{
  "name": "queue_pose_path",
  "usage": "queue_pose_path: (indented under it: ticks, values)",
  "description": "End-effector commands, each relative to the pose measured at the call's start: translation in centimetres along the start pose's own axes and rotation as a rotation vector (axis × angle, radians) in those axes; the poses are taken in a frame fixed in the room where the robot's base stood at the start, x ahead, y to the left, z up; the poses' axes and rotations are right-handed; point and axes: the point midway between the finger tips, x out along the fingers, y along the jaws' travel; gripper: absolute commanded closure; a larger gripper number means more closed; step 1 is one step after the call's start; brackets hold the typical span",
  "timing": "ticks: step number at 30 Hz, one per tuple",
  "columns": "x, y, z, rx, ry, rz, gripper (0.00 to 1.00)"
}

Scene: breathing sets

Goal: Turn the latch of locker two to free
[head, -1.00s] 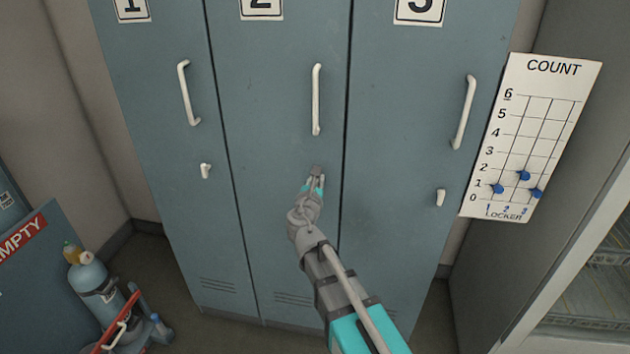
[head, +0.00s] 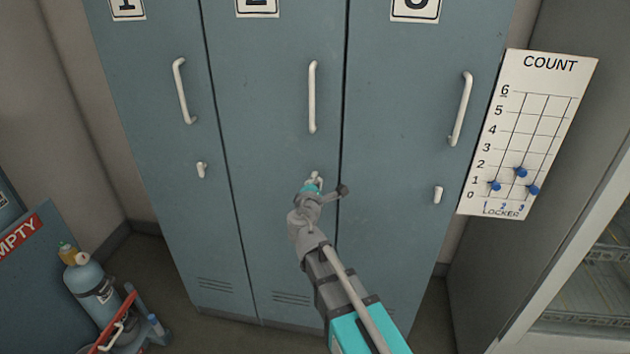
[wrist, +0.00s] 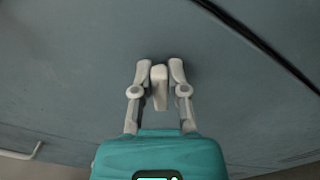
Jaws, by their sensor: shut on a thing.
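Locker two (head: 275,120) is the middle grey-blue door, with its number plate cut off at the top of the head view. Its small pale latch (wrist: 159,88) shows between the two fingers of my gripper (wrist: 160,75) in the wrist view. My gripper is shut on the latch. The latch lies at a clear angle to the dark door seam there. In the head view my gripper (head: 315,178) is against the door below its long handle (head: 312,97) and largely hides the latch.
Locker one (head: 150,110) and locker three (head: 420,110) flank it; their latches (head: 201,169) (head: 438,194) hang about upright. A COUNT board (head: 545,130) with blue pegs is at right. A gas cylinder on a red-handled cart (head: 92,285) stands lower left, beside an EMPTY sign (head: 18,235).

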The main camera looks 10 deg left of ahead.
Motion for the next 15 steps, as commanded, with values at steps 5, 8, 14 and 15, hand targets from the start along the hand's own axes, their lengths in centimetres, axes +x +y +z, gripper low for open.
queue_pose_path:
  ticks: [5, 8, 14, 15]
  values:
    - [-0.03, -0.28, -0.04, 0.168, 0.000, -0.001, 1.00]
    - [-0.03, -0.39, -0.07, 0.259, 0.000, -0.001, 1.00]
    - [-0.04, -0.55, -0.13, 0.411, 0.000, -0.001, 1.00]
    - [-0.04, -0.57, -0.14, 0.436, 0.000, -0.001, 1.00]
